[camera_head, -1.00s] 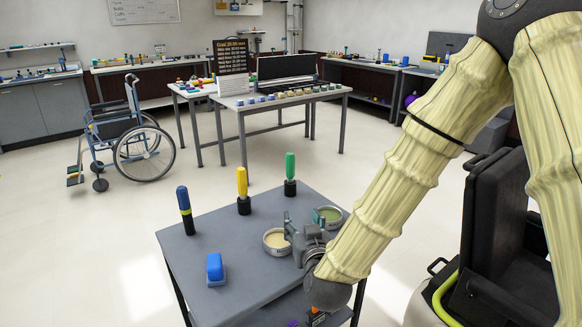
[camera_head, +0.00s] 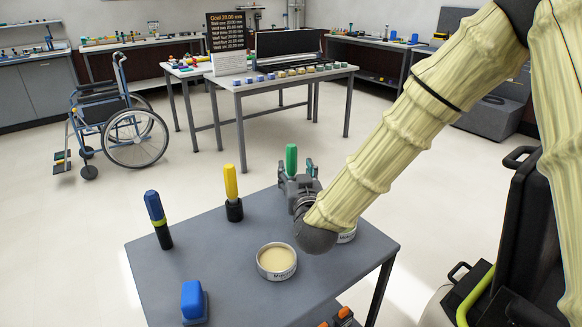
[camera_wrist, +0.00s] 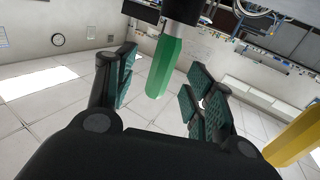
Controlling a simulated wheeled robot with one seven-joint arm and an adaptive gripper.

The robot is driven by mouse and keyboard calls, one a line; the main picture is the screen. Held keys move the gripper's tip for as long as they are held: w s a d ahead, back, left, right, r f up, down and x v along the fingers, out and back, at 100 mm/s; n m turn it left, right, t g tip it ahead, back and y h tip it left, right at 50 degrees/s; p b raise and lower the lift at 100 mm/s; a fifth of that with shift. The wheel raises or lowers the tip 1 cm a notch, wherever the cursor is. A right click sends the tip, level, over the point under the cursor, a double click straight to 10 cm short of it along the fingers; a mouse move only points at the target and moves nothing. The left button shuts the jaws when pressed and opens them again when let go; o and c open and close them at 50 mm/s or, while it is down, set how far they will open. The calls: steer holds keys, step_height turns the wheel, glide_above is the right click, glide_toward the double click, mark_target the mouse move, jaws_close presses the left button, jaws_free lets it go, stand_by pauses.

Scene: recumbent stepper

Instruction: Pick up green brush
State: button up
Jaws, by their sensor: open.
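The green brush (camera_head: 291,158) stands upright at the far side of the grey table (camera_head: 225,262); its lower part is hidden behind my gripper (camera_head: 298,180). In the wrist view, the green brush (camera_wrist: 164,68) appears upside down, its handle extending from a black base (camera_wrist: 181,9). My open gripper (camera_wrist: 163,88) has its green-padded fingers on either side of the handle in that view, with visible gaps. Nothing is held. I cannot tell how far the brush lies beyond the fingertips.
A yellow-handled brush (camera_head: 230,182) in a black holder and a blue-handled one (camera_head: 156,215) stand to the left. A bowl of cream contents (camera_head: 276,260) and a blue block-shaped item (camera_head: 193,300) are nearer. Another bowl (camera_head: 347,236) is partly behind my arm.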

mark_target(292, 165)
steer(key=shift+w+a+r, duration=0.1)
steer(key=shift+w+r, duration=0.15)
steer(key=shift+w, duration=0.05)
steer(key=w, duration=0.3)
steer(key=shift+w+a+f, duration=0.15)
steer(key=shift+a+f, duration=0.1)
steer(key=shift+a, duration=0.15)
steer(key=shift+w+a+r, duration=0.1)
steer(key=shift+w, duration=0.5)
steer(key=c, duration=1.1)
